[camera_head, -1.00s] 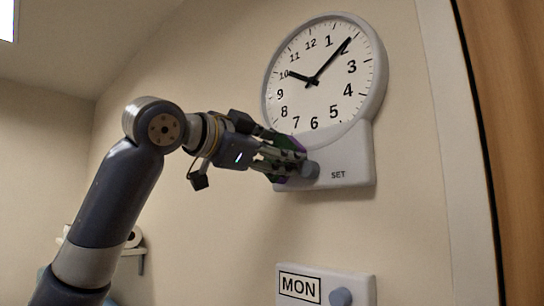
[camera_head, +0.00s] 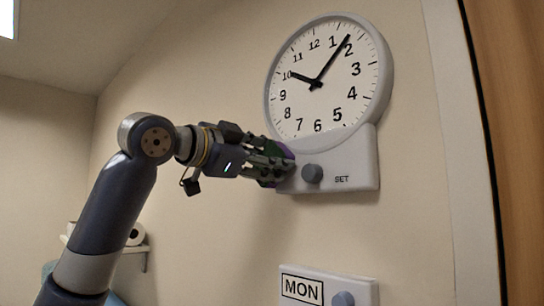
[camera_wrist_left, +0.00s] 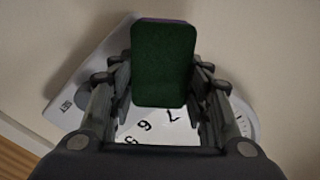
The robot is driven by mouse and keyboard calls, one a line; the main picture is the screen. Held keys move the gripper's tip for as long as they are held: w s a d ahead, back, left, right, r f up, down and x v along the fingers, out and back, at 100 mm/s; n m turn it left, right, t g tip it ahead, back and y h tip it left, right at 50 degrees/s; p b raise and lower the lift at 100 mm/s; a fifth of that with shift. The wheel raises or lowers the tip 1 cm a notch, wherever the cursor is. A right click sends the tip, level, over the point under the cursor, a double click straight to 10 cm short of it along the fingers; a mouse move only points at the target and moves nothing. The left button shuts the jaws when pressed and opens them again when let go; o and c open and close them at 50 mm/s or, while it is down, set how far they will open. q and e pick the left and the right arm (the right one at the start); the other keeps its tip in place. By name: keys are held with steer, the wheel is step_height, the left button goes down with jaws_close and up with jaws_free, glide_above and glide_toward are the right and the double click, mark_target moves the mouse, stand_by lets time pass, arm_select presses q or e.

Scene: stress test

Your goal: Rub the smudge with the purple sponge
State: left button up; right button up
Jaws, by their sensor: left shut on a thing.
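My left gripper (camera_head: 272,168) is shut on the sponge, at the lower left edge of the clock's base. The sponge (camera_wrist_left: 165,65) shows a dark green face between the fingers in the left wrist view, with a thin purple edge at its top. In the head view a little purple of the sponge (camera_head: 287,151) shows past the fingers. I cannot tell whether the sponge touches the clock base or the wall. I see no smudge in either view; it may be hidden behind the gripper or sponge. My right gripper is not in view.
A round white wall clock (camera_head: 328,80) sits above its base (camera_head: 350,160), which has a grey knob (camera_head: 312,173) and the word SET. Below is a MON panel (camera_head: 330,284) with another knob (camera_head: 343,299). A wooden edge (camera_head: 508,150) stands at right. Open wall lies left.

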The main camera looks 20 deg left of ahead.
arm_select(q)
steer(key=b+v, duration=0.1)
steer(key=v, duration=0.4)
steer(key=shift+s+a, duration=0.15)
steer(key=shift+s, duration=0.25)
steer(key=shift+v, duration=1.55)
steer(key=shift+w, duration=0.2)
steer(key=p+x, duration=0.2)
steer(key=x, duration=0.4)
steer(key=shift+w, duration=0.25)
